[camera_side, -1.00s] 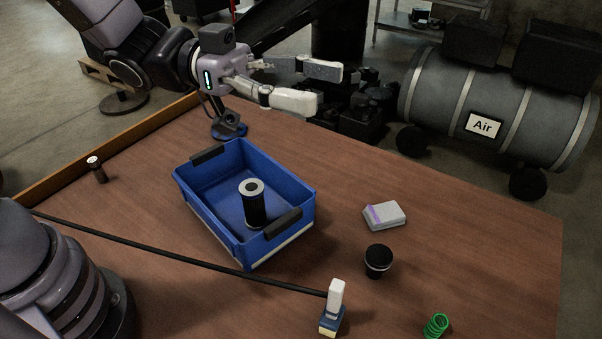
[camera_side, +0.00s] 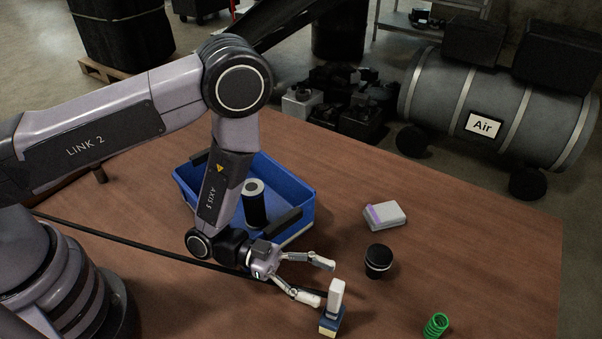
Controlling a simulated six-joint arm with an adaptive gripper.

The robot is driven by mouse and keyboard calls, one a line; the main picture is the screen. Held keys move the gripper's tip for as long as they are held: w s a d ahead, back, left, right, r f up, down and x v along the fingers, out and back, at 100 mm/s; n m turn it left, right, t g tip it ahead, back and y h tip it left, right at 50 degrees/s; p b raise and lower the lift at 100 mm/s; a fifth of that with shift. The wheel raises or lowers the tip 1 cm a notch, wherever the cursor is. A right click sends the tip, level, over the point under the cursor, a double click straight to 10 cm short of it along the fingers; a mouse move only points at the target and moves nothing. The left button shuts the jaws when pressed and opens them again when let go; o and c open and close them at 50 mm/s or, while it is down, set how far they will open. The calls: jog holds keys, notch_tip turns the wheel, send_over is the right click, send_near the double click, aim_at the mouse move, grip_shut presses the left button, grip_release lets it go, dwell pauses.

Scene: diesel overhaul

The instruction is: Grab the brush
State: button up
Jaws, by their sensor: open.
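The brush (camera_side: 334,305) appears to be the upright piece at the front of the table, with a white upper part and a dark blue and yellowish lower part. My gripper (camera_side: 320,281) is open and empty, low over the table, just left of and behind the brush's white top. Its near fingertip is close to the left side of the white part; I cannot tell whether they touch. The far fingertip is behind the brush, apart from it.
A blue bin (camera_side: 298,192) holding a dark cylinder (camera_side: 254,207) stands behind my arm, partly hidden. A black round piece (camera_side: 378,262), a white box (camera_side: 385,215) and a green spring (camera_side: 436,325) lie to the right. A dark rod (camera_side: 150,249) crosses the table.

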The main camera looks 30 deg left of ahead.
aim_at(337, 284)
jog(key=shift+w+d, duration=0.15)
jog(key=shift+d, duration=0.7)
jog(key=shift+w+d, duration=0.15)
jog(key=shift+d, duration=0.65)
grip_shut()
